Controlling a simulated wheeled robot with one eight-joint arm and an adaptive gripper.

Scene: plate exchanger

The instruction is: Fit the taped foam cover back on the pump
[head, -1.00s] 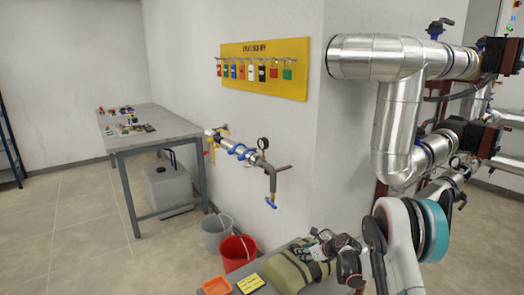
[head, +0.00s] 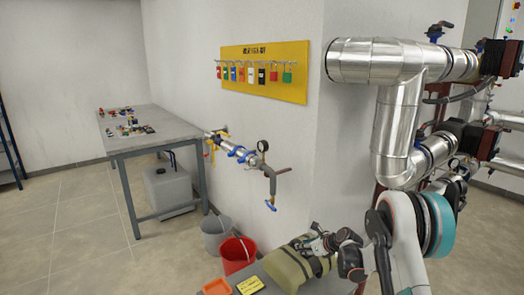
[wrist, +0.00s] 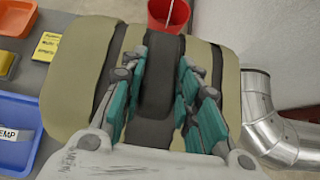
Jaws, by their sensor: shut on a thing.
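The foam cover (head: 286,268) is a khaki padded piece with dark straps, above the grey bench at the lower middle of the head view. It fills the middle of the wrist view (wrist: 72,82). My gripper (head: 318,246) is over its top. In the wrist view, the teal-padded fingers of my gripper (wrist: 163,72) are shut on a raised dark band along the cover's middle. The cover's underside is hidden. I cannot make out the pump in either view.
A red bucket (head: 237,254) and a grey bucket (head: 215,232) stand beyond the bench. An orange tray (head: 249,286), a yellow label (wrist: 47,46) and a blue bin (wrist: 12,135) lie left of the cover. Silver clad pipes (head: 398,135) rise at right.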

